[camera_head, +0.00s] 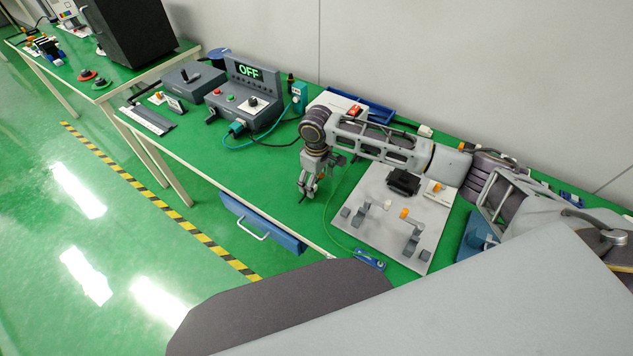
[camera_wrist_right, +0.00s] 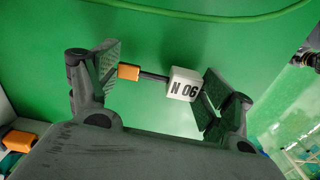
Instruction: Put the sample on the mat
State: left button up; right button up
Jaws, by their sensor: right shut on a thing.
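My right gripper (camera_head: 308,191) hangs over the green bench top, left of the grey fixture plate. In the right wrist view, the right gripper (camera_wrist_right: 158,76) is shut on the sample, a small piece with a white block (camera_wrist_right: 184,85) marked "N 06", a dark rod and an orange end. The orange end is at the left finger and the white block at the right finger. In the head view the sample is too small to make out. I cannot tell any separate mat from the green bench surface (camera_head: 262,165). My left gripper is not in view.
The grey plate (camera_head: 376,222) with brackets and a black block stands right of the gripper. A control box (camera_head: 244,92) reading "OFF" with cables stands to the left. A thin green cable (camera_head: 327,215) runs near the gripper. A blue drawer (camera_head: 262,222) hangs at the front edge.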

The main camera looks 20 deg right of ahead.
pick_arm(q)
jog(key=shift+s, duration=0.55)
pick_arm(e)
jog(key=shift+f, duration=0.5)
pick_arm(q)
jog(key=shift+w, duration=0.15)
pick_arm(e)
jog(key=shift+f, duration=0.1)
jog(key=o, duration=0.7)
jog(key=shift+c, duration=0.2)
jog(key=shift+o, duration=1.1)
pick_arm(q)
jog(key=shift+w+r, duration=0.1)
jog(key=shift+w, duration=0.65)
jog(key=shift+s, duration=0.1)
